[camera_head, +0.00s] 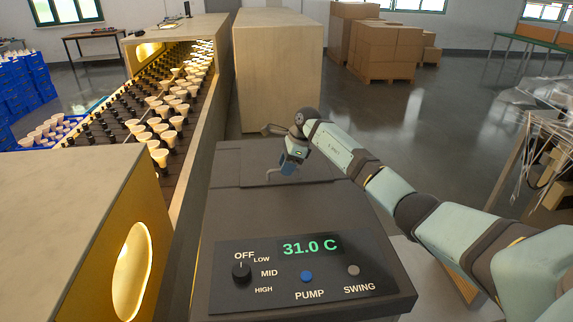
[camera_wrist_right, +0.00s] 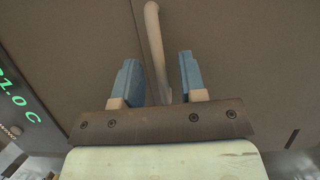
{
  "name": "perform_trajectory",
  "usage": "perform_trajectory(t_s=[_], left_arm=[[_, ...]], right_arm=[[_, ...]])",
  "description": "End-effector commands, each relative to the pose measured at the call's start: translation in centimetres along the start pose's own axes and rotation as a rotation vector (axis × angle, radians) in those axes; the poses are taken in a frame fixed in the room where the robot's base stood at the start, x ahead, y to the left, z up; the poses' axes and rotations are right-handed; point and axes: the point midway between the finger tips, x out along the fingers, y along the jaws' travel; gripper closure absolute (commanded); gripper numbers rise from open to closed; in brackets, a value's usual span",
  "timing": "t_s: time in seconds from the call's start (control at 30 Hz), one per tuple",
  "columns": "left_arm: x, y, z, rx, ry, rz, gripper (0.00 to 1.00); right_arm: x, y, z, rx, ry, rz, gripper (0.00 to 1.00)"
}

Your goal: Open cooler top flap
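The cooler (camera_head: 230,208) is a dark grey box with a sloped control panel at its front, reading 31.0 C. Its top flap (camera_head: 234,165) lies flat and looks closed; a seam crosses the top. A pale bent handle (camera_head: 269,177) sits on the flap and shows in the right wrist view (camera_wrist_right: 153,35). My right gripper (camera_head: 288,165) points down at the handle. In the wrist view its two blue fingers (camera_wrist_right: 157,82) are apart, with the handle running between them and a gap on each side. My left gripper is not in view.
A conveyor (camera_head: 120,145) with several bulbs runs along the cooler's left side. A beige cabinet (camera_head: 278,70) stands behind the cooler. A yellow-sided housing (camera_head: 60,235) is at the near left. Cardboard boxes (camera_head: 385,50) stand farther back, with open floor at the right.

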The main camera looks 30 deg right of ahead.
Motion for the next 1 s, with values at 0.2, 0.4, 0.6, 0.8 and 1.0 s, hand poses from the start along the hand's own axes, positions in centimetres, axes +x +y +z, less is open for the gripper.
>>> perform_trajectory(t_s=[0.2,0.4,0.6,0.8,1.0], left_arm=[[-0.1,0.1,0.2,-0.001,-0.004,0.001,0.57],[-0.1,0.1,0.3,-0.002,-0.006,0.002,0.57],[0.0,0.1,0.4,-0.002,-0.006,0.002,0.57],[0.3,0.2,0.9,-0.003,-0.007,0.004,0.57],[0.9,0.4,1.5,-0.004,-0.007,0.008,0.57]], right_arm=[[0.0,0.0,0.0,0.000,0.000,0.000,0.85],[0.0,0.0,0.0,0.000,0.000,0.000,1.00],[-0.4,-0.1,0.1,0.000,0.000,-0.001,1.00],[-2.3,-0.8,0.8,0.000,0.001,-0.005,1.00],[-5.4,-2.3,2.0,0.000,-0.001,-0.008,1.00]])
